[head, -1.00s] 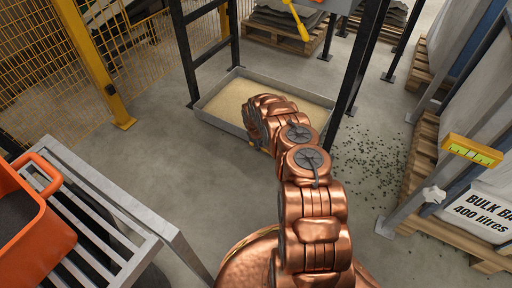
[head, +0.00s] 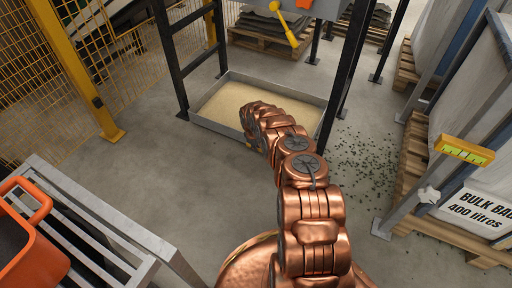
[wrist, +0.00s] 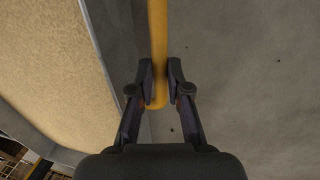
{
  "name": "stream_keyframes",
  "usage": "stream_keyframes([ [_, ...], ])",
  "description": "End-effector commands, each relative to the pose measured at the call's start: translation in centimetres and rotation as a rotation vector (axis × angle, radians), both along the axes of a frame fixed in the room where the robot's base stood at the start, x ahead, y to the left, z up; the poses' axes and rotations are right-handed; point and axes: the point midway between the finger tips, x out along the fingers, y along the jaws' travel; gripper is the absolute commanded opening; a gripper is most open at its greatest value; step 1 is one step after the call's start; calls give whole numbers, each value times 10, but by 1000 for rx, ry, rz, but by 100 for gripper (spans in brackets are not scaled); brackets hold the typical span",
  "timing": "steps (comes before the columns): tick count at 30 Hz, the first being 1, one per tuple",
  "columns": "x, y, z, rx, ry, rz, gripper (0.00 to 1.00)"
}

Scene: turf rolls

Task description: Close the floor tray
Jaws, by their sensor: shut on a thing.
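The floor tray (head: 211,123) is a shallow grey metal tray filled with sand-coloured material. It sits on the floor between the black posts of a frame, its near part sticking out toward me. In the wrist view its grey wall (wrist: 118,60) runs beside a yellow bar handle (wrist: 158,45). My gripper (wrist: 160,82) has its two fingers on either side of this bar and is shut on it. In the head view my copper arm reaches to the tray's front edge and hides the gripper and the handle.
A black-posted frame (head: 165,50) stands around the tray, with a yellow lever (head: 287,28) above. A slatted metal table (head: 95,225) with an orange tub (head: 35,255) is at left. Pallets with bulk bags (head: 480,215) stand at right. Dark crumbs (head: 365,165) litter the floor.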

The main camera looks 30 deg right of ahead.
Motion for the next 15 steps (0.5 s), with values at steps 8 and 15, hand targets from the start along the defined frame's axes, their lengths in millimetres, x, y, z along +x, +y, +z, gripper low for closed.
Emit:
stream_keyframes([
  [8,4,-5,3,-9,-12,-1,41],
  [15,3,-3,2,-6,-9,1,41],
])
